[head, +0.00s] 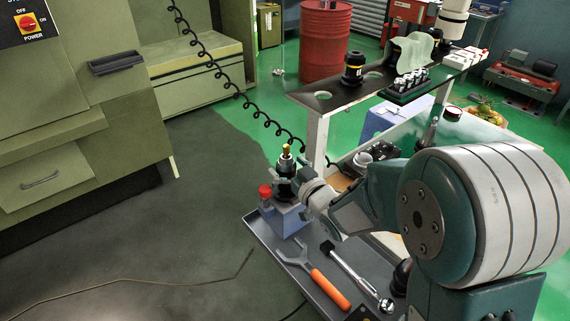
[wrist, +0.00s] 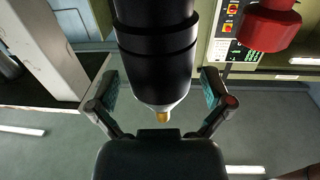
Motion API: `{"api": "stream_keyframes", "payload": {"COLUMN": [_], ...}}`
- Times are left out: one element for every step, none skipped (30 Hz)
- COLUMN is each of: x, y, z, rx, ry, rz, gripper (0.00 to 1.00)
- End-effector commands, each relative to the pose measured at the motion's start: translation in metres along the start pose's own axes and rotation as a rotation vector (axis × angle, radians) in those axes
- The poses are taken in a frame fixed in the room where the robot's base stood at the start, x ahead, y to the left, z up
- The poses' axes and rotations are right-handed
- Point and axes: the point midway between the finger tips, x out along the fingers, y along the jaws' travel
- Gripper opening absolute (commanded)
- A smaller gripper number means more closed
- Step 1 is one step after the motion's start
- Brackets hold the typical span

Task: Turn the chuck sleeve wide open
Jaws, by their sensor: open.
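The chuck (head: 286,162) stands upright on a blue-grey block (head: 287,219) on the cart's tray, with a dark body, a pale cone nose and a brass tip. In the wrist view its black sleeve (wrist: 155,42) hangs from the top of the picture, with the tip pointing down. My gripper (head: 289,184) is at the chuck from the right. In the wrist view my gripper (wrist: 160,86) is open, with one finger on each side of the chuck. Gaps show between the fingers and the sleeve. The chuck's lower part is partly hidden in the head view.
A red knob (head: 265,191) stands just left of the chuck; it shows at upper right in the wrist view (wrist: 268,25). An orange-handled wrench (head: 314,272) and a ratchet (head: 356,277) lie on the tray (head: 266,238). A coiled black cable (head: 238,96) hangs behind. A shelf (head: 340,101) rises behind.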

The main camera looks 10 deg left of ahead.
Motion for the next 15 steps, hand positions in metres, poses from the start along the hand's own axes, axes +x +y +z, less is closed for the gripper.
{"api": "stream_keyframes", "payload": {"x": [0.0032, 0.0041, 0.0049, 0.0052, 0.0053, 0.0052, 0.0051, 0.0051, 0.005, 0.005, 0.005, 0.005, 0.005, 0.005, 0.005], "y": [-0.0004, -0.0004, -0.0004, -0.0005, -0.0004, -0.0004, -0.0004, -0.0003, -0.0003, -0.0003, -0.0003, -0.0003, -0.0003, -0.0003, -0.0003], "z": [-0.0004, -0.0005, -0.0005, -0.0005, -0.0005, -0.0005, -0.0005, -0.0005, -0.0005, -0.0004, -0.0004, -0.0004, -0.0004, -0.0004, -0.0004], "rx": [0.0, 0.0, 0.0, 0.0, 0.0, 0.0, 0.0, 0.0, 0.0, 0.0, 0.0, 0.0, 0.0, 0.0, 0.0], "ry": [0.001, 0.001, 0.001, 0.001, 0.001, 0.001, 0.001, 0.001, 0.001, 0.001, 0.001, 0.001, 0.001, 0.001, 0.001], "rz": [-0.001, -0.001, -0.001, -0.001, -0.001, -0.001, -0.001, -0.001, -0.001, -0.001, 0.0, 0.0, 0.0, 0.0, 0.0], "gripper": [1.0, 1.0, 1.0, 1.0, 1.0, 1.0, 1.0, 1.0, 1.0, 0.96, 0.82, 0.64, 0.51, 0.38, 0.21]}}
